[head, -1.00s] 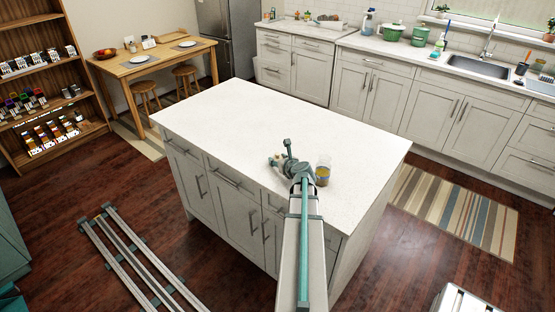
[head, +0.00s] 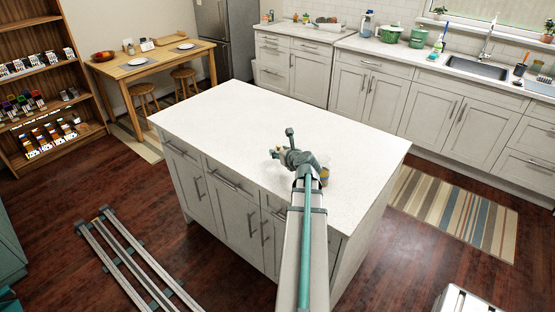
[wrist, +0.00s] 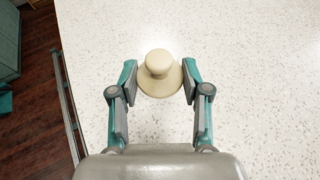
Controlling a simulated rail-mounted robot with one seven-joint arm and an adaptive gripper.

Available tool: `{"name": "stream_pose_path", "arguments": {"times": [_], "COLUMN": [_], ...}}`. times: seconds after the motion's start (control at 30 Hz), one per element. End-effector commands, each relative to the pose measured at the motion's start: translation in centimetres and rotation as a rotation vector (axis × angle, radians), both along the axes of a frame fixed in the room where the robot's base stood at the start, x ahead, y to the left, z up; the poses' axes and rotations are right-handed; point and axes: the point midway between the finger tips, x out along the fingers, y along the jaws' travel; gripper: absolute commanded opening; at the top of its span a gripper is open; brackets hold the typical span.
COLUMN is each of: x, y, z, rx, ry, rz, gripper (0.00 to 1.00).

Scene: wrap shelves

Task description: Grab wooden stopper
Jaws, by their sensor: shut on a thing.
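The wooden stopper (wrist: 158,62) is a pale, round piece with a knob on a wider disc. In the wrist view it sits between the two fingertips of my gripper (wrist: 159,82), which is shut on its disc from both sides. The white speckled worktop shows behind it. In the head view my gripper (head: 279,153) is over the near half of the island worktop (head: 235,120), and I cannot make out the stopper clearly there. How far the stopper is above the worktop is hard to tell.
The rest of the island top is clear. A wooden shelf (head: 40,60) with several small items is at the far left.

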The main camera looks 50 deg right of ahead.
Motion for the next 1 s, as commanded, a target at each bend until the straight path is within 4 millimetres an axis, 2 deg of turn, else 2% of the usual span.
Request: {"name": "stream_pose_path", "arguments": {"times": [0.03,0.13,0.2,0.43,0.57,1.0], "x": [-1.2,-2.6,-4.4,-8.8,-8.3,-9.2], "y": [0.8,1.5,2.5,4.8,4.2,4.6], "z": [1.1,3.1,3.6,5.9,5.5,6.0], "rx": [-0.004,-0.004,-0.002,-0.003,-0.002,-0.005], "ry": [-0.002,-0.003,-0.001,-0.001,-0.004,-0.006], "rz": [-0.002,-0.002,-0.004,-0.003,0.004,0.009], "gripper": [0.28,0.28,0.28,0.28,0.28,0.28]}}
